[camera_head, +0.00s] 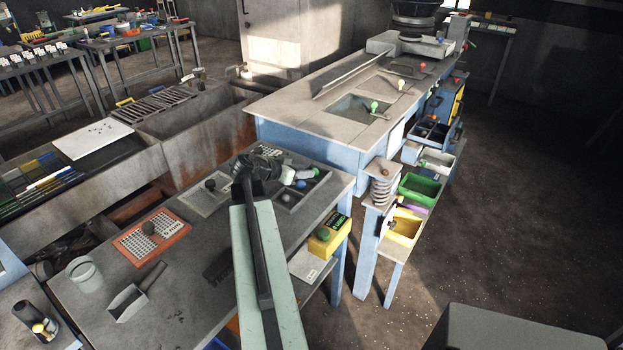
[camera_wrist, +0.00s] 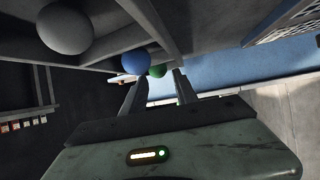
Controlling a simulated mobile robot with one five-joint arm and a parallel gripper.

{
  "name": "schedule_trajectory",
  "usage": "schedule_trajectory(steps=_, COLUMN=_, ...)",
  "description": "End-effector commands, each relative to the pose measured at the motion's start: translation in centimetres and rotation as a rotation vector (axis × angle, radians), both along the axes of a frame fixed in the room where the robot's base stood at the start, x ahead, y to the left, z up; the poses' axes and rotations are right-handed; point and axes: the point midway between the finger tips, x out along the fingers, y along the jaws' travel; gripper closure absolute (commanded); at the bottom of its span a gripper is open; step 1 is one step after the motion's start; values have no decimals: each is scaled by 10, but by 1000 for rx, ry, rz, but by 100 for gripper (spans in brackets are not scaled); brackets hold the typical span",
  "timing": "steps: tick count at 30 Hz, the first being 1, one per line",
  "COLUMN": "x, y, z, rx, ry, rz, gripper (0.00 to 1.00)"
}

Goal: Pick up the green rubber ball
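My gripper (camera_head: 287,175) reaches over this tray.
A grey ball (camera_wrist: 66,28) sits at the upper left of the wrist view. An orange screen plate (camera_head: 152,238), a scoop (camera_head: 130,301) and a cup (camera_head: 86,274) stand on the left of the table.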

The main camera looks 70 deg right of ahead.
Motion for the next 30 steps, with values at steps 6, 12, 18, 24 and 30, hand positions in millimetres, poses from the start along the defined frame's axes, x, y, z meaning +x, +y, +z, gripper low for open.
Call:
schedule_trajectory(steps=6, x=-13, y=-30, z=-24, rx=1, ry=0, rz=-2, gripper=65)
schedule_trajectory(steps=12, x=-15, y=-32, z=-22, rx=1, ry=-1, rz=-1, gripper=65)
schedule_trajectory(steps=18, x=-15, y=-32, z=-22, rx=1, ry=-1, rz=-1, gripper=100)
schedule_trajectory(steps=24, x=-15, y=-32, z=-22, rx=1, ry=0, rz=-2, gripper=100)
schedule_trajectory(steps=30, x=-16, y=-32, z=-15, rx=1, ry=0, rz=-2, gripper=100)
